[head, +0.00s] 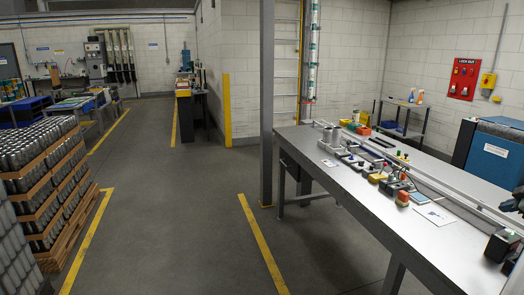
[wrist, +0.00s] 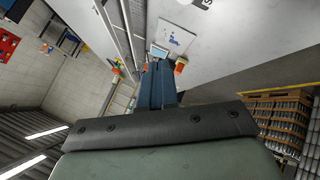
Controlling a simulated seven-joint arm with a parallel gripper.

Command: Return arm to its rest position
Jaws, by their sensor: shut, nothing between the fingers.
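My gripper (wrist: 160,66) shows in the wrist view as two blue fingers side by side, closed together with nothing between them. Behind them are a dark bar with bolts and a grey-green housing, parts of my own arm. The wrist picture is strongly tilted. The fingers point towards a white sheet with blue print (wrist: 174,38) on a pale surface; the gap to it cannot be told. In the head view, a dark shape at the right edge may be part of my arm, but the gripper cannot be made out there.
The long grey workbench (head: 370,205) holds grey cups (head: 331,135), small coloured tools, a printed sheet (head: 435,214) and a black box (head: 501,245). A rail runs along it. Stacked cans (head: 45,180) stand at left. A post (head: 267,100) rises by the bench. The floor between is clear.

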